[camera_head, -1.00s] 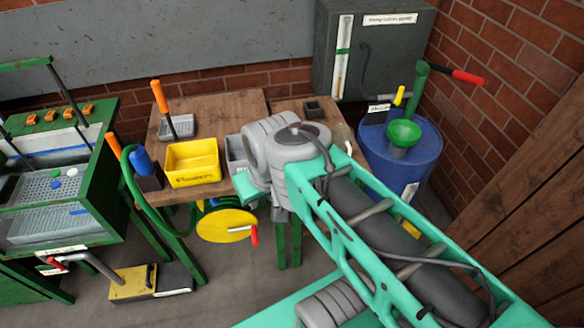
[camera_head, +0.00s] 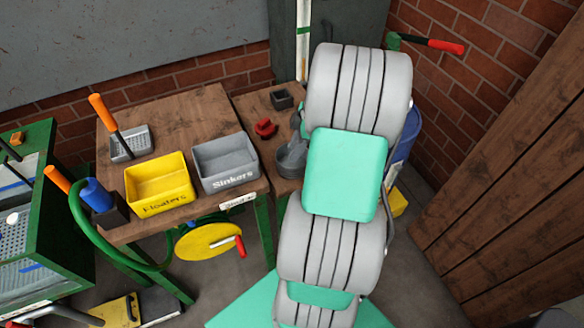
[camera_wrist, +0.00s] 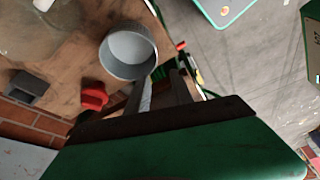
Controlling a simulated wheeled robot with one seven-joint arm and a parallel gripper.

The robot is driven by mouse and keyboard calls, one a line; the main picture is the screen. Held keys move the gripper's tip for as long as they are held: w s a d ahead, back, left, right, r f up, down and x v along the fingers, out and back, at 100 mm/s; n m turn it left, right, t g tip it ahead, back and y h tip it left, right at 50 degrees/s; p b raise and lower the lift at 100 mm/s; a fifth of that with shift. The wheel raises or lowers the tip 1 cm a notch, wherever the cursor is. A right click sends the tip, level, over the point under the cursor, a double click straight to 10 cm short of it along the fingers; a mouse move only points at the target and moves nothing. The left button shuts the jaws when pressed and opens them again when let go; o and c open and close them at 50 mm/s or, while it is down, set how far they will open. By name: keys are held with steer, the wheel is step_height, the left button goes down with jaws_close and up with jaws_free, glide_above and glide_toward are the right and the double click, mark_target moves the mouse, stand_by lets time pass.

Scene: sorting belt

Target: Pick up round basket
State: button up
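A round grey basket (camera_head: 291,160) stands on the wooden table, at the left edge of my arm in the head view and partly hidden by it. In the wrist view, the round basket (camera_wrist: 128,50) shows its open top and pale inside, upper left of centre. Dark, narrow parts of my gripper (camera_wrist: 160,90) seem to reach up from the lower middle of the wrist view, close below the basket's rim. I cannot tell whether they touch it or how wide they are apart.
A red object (camera_head: 265,128) and a small dark box (camera_head: 281,99) lie behind the basket. A blue barrel (camera_head: 405,140) is to the right.

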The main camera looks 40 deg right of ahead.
mark_target(297, 168)
steer(key=shift+n+t+y, duration=0.3)
steer(key=shift+n, duration=0.3)
steer(key=f, duration=0.3)
steer(key=f+p, duration=0.1)
steer(key=f, duration=0.2)
steer(key=d+f, duration=0.1)
steer(key=f, duration=0.2)
steer(key=shift+f+p, duration=0.35)
steer(key=shift+f, duration=0.05)
steer(key=shift+c, duration=0.5)
jaws_close()
